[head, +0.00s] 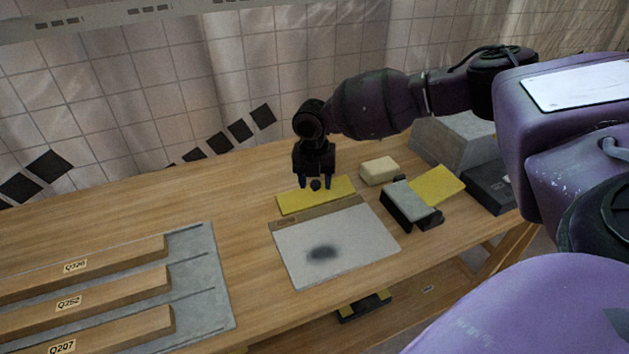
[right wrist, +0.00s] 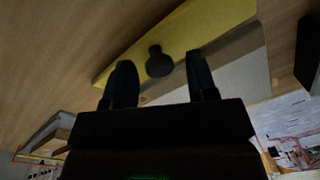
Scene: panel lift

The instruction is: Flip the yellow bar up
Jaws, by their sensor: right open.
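The yellow bar (head: 308,198) lies flat on the wooden table, along the back edge of a light grey panel (head: 340,247) with a dark smudge. A dark round knob (head: 316,184) stands at the bar's back edge; the knob also shows in the right wrist view (right wrist: 159,62) on the yellow bar (right wrist: 190,40). My right gripper (head: 315,183) is open and points down over the bar, its fingers on either side of the knob. In the right wrist view the fingers (right wrist: 160,82) are apart, with a gap to the knob. My left gripper is not in view.
Right of the panel are a cream block (head: 379,170), a grey-and-black block (head: 405,203), a yellow pad (head: 437,185) and a grey box (head: 452,143). A grey tray (head: 205,262) with labelled wooden bars is at left. Bare table lies between tray and panel.

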